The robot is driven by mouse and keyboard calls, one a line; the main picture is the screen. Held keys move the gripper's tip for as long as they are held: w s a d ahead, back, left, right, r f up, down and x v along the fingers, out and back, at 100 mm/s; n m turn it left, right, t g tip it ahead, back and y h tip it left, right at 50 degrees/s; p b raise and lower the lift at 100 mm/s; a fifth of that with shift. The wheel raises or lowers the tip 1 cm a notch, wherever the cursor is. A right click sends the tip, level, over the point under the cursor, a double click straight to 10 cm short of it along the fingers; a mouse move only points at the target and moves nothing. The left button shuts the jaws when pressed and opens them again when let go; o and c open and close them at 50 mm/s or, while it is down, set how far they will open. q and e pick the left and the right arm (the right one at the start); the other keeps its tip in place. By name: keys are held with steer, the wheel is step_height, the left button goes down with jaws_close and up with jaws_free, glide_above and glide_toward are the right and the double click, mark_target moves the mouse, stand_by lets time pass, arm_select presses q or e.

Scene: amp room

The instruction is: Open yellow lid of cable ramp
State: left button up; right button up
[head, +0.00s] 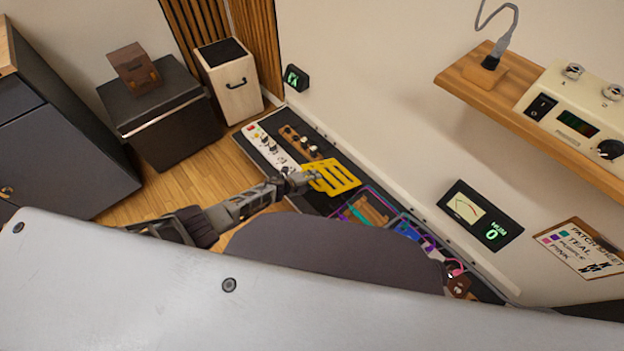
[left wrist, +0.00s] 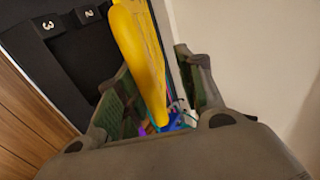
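The yellow slotted lid (head: 334,177) of the cable ramp shows in the middle of the head view, against the wall-side floor board. My left gripper (head: 297,183) is at the lid's left edge. In the left wrist view the yellow lid (left wrist: 140,50) appears narrow, nearly edge-on and tilted up, and reaches between my two fingers (left wrist: 165,95). The fingers are spread, with a gap between the lid and the right finger. Whether the left finger touches the lid is unclear. Coloured cables (head: 410,229) lie in the channel beyond the lid. My right gripper is not in view.
Pedals (head: 262,140) stand on the black board left of the lid. A black box (head: 165,120) and a pale speaker cabinet (head: 230,85) stand at back left. The wall with a wooden shelf (head: 480,80) bounds the right. My own body hides the foreground.

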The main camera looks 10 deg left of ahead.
arm_select(q)
steer(key=w+d+r+p+v, duration=0.1)
steer(key=r+p+v, duration=0.1)
steer(key=p+v, duration=1.2)
steer(key=shift+s+a+r, duration=0.3)
steer(key=shift+r, duration=0.3)
stand_by(1.8)
stand_by(0.8)
